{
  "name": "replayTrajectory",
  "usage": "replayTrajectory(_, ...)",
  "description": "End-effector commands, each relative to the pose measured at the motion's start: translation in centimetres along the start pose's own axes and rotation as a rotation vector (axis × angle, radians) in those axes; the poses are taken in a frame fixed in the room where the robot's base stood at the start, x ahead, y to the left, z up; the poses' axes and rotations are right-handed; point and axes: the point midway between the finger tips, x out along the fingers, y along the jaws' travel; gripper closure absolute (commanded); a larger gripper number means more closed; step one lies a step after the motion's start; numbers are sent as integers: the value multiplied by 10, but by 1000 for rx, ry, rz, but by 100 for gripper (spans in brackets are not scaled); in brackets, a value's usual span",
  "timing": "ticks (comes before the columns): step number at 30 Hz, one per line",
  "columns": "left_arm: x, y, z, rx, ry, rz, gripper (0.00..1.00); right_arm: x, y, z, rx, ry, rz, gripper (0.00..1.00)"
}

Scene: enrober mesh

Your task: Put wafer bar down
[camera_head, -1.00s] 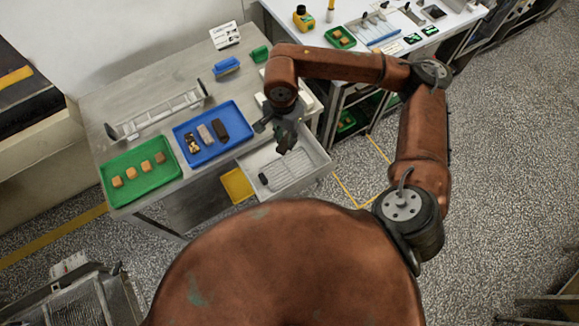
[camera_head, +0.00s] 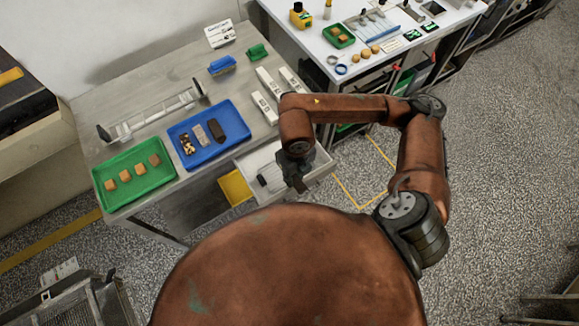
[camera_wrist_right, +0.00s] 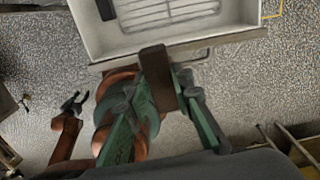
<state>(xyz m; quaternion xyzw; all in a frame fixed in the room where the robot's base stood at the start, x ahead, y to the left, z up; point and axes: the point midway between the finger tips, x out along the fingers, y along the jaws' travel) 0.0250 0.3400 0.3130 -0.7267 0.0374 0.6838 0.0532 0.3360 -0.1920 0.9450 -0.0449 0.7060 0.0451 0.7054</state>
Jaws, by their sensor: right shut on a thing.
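My right gripper (camera_head: 296,184) is at the front right of the white tray (camera_head: 247,160) in the head view. In the right wrist view its green fingers (camera_wrist_right: 172,95) are shut on a dark brown wafer bar (camera_wrist_right: 155,65). The bar's far end overlaps the tray's near rim in that view; I cannot tell whether they touch. The white tray, also in the wrist view (camera_wrist_right: 95,40), holds a wire mesh (camera_wrist_right: 160,12) and a small dark block (camera_wrist_right: 105,9). My left gripper (camera_wrist_right: 73,102) shows small in the wrist view, empty, its fingers apart.
A blue tray (camera_head: 233,108) with three bars and a green tray (camera_head: 135,199) with several brown pieces stand on the grey table (camera_head: 160,70). A clear rail (camera_head: 150,117), white boxes (camera_head: 264,108) and a yellow bin (camera_head: 235,187) are near. A second bench (camera_head: 310,40) stands behind.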

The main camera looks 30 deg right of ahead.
Motion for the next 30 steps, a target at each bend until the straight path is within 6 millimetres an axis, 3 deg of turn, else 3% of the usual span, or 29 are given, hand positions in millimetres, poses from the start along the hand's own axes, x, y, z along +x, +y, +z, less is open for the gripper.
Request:
replayTrajectory(5, 1, 0, -6, 1, 8, 0, 60, 8, -9, 8, 58, 0, -1, 92)
replayTrajectory(15, 0, 0, -6, 1, 8, 0, 60, 42, -63, 64, 57, 1, -1, 92)
replayTrajectory(19, 2, 0, -5, 1, 7, 0, 60, 67, -76, 78, 54, 2, 0, 92)
replayTrajectory(24, 3, 0, -4, 1, 5, 0, 60, 86, -87, 91, 50, -1, 1, 92)
replayTrajectory(30, 3, 0, -3, 1, 4, 0, 60, 96, -93, 97, 50, -1, 1, 92)
